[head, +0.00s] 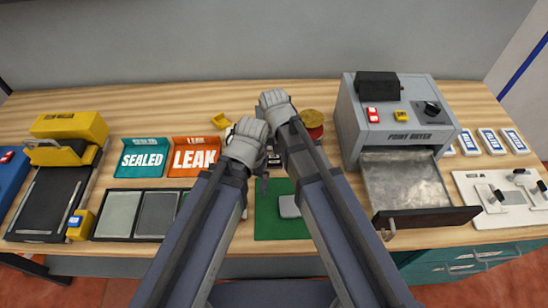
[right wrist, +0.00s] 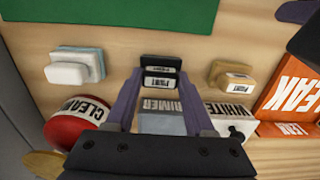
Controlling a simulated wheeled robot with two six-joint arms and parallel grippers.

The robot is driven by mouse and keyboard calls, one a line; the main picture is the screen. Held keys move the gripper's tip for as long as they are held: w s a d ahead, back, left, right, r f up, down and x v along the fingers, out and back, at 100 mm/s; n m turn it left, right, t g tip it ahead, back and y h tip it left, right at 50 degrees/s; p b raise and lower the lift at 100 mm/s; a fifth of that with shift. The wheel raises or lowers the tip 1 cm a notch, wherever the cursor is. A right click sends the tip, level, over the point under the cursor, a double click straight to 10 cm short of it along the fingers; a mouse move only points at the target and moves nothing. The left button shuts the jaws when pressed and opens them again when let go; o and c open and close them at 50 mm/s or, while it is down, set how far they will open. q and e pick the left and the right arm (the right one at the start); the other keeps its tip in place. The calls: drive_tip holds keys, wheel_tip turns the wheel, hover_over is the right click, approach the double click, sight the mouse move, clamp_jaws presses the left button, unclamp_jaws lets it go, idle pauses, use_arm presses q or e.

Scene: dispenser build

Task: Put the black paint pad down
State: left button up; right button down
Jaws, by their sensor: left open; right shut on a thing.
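The black paint pad (right wrist: 160,72), with white PAINT labels, is between the purple fingers of my right gripper (right wrist: 165,92) in the right wrist view. I cannot tell whether its underside touches the table.
In the right wrist view a white pad (right wrist: 75,66) and a tan pad (right wrist: 232,76) flank the black one. The green mat (head: 275,228) holds a grey piece (head: 289,207).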

sight(274, 157)
drive_tip(key=shift+f, duration=0.1)
use_arm(q)
drive_tip(key=shift+f, duration=0.15)
use_arm(e)
drive_tip(key=c, duration=0.7)
unclamp_jaws()
drive_tip(key=shift+f, duration=0.1)
drive_tip(key=o, duration=0.4)
drive_tip(key=shift+o, duration=0.2)
use_arm(q)
wheel_tip(274, 157, up, 12)
drive_tip(key=p, duration=1.2)
drive_tip(key=shift+r, duration=0.25)
use_arm(e)
wheel_tip(274, 157, up, 12)
drive_tip(key=shift+r, duration=0.25)
use_arm(q)
drive_tip(key=shift+f, duration=0.15)
use_arm(e)
drive_tip(key=shift+f, duration=0.1)
use_arm(q)
wheel_tip(274, 157, down, 12)
drive_tip(key=b, duration=1.2)
use_arm(e)
wheel_tip(274, 157, down, 12)
use_arm(q)
drive_tip(key=shift+r, duration=0.25)
use_arm(e)
drive_tip(key=shift+r, duration=0.2)
